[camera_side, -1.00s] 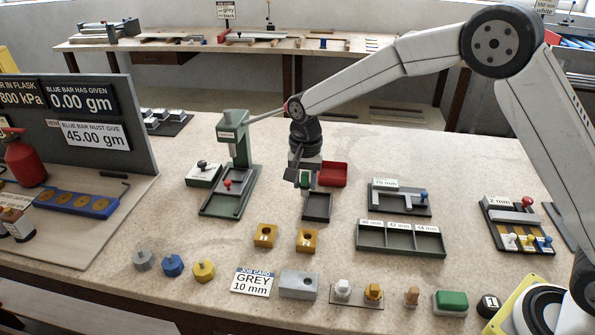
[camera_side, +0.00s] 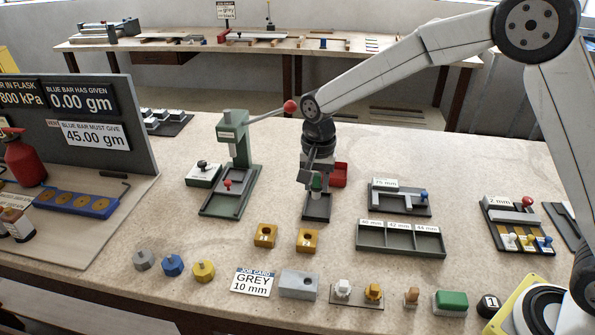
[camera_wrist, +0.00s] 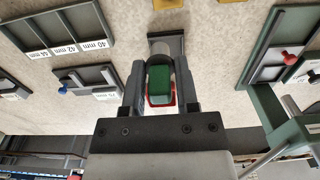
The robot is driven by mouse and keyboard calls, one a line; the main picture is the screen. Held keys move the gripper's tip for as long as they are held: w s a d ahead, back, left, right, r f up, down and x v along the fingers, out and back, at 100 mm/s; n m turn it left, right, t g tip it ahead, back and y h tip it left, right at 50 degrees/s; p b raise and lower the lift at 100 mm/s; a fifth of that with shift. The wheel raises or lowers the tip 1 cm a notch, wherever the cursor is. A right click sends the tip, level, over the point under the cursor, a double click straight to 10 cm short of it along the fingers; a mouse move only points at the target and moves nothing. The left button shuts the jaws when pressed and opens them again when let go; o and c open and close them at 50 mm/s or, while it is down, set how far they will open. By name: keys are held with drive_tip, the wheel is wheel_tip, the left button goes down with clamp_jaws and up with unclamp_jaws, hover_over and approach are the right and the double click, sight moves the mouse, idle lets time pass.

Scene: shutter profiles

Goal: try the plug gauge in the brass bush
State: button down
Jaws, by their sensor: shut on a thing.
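My gripper (camera_side: 316,184) is shut on a small green-bodied piece (camera_wrist: 158,83), probably the plug gauge. In the side view this green piece (camera_side: 316,183) shows between the fingers, with a pale part below it. It hangs over or just behind the small dark grey tray (camera_side: 316,213); I cannot tell whether it touches. Two brass-coloured blocks with round holes, a left one (camera_side: 265,236) and a right one (camera_side: 307,241), sit on the bench nearer the side camera. I cannot tell which is the brass bush. My gripper is apart from both.
A red tray (camera_side: 340,174) stands behind my gripper. A green lever press (camera_side: 239,165) stands to the left. A labelled three-bay tray (camera_side: 401,253) lies to the right. A grey block with a hole (camera_side: 298,285) and a job card (camera_side: 251,282) lie in front. Bench around the brass blocks is clear.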

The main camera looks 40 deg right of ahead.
drive_tip(key=w+a+f, duration=0.4)
drive_tip(key=w+a, duration=0.2)
drive_tip(key=a, duration=0.3)
drive_tip(key=shift+w+a+f, duration=0.15)
drive_tip(key=shift+w+a, duration=0.05)
drive_tip(key=shift+a, duration=0.15)
drive_tip(key=shift+f, duration=0.25)
drive_tip(key=shift+f, duration=2.45)
drive_tip(key=shift+f, duration=1.3)
idle(2.8)
